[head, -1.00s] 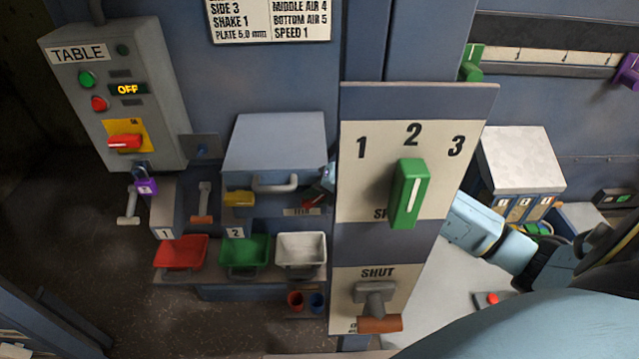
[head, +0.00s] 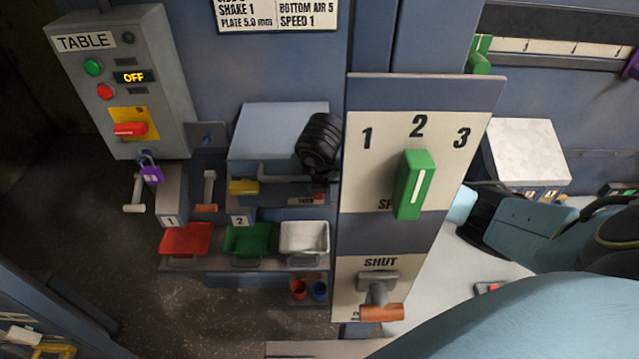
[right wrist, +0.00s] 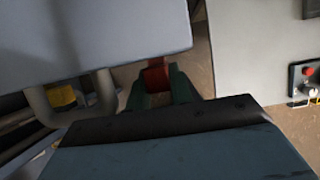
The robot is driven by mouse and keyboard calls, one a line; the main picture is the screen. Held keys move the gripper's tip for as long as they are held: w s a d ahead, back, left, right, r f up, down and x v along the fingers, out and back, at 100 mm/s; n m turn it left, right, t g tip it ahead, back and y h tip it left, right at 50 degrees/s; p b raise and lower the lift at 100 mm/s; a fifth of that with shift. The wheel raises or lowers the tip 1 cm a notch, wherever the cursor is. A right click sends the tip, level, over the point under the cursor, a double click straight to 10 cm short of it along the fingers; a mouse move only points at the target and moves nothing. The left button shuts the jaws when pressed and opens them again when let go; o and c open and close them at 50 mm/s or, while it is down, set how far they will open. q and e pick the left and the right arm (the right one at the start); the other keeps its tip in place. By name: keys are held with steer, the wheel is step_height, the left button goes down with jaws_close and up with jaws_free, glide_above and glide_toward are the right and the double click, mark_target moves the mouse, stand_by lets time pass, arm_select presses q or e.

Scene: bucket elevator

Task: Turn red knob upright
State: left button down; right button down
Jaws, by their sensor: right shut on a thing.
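A red knob (head: 130,129) sits on a yellow plate on the TABLE box (head: 165,75) in the head view. Its bar lies about level. My right gripper (right wrist: 157,85) is shut on a dark red piece (right wrist: 156,74) in the right wrist view, beside the grey box. I cannot tell the whole shape of that piece. In the head view my dark right wrist (head: 319,142) shows in front of the grey box, well right of the TABLE box, and its fingers are mostly hidden. My left gripper is not in view.
A panel with a green knob (head: 413,185) and an orange-tipped SHUT lever (head: 381,313) stands in front, hiding part of my right arm. The grey box (head: 270,130) has a yellow piece (head: 243,187) under it. Red (head: 186,240), green and white trays stand below.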

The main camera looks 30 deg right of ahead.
stand_by(0.6)
steer(key=c, duration=1.2)
jaws_free()
steer(key=shift+c, duration=0.2)
steer(key=shift+r, duration=0.1)
steer(key=shift+a+r, duration=0.1)
steer(key=shift+r, duration=0.1)
steer(key=v, duration=0.7)
steer(key=shift+s, duration=0.15)
steer(key=shift+r, duration=0.1)
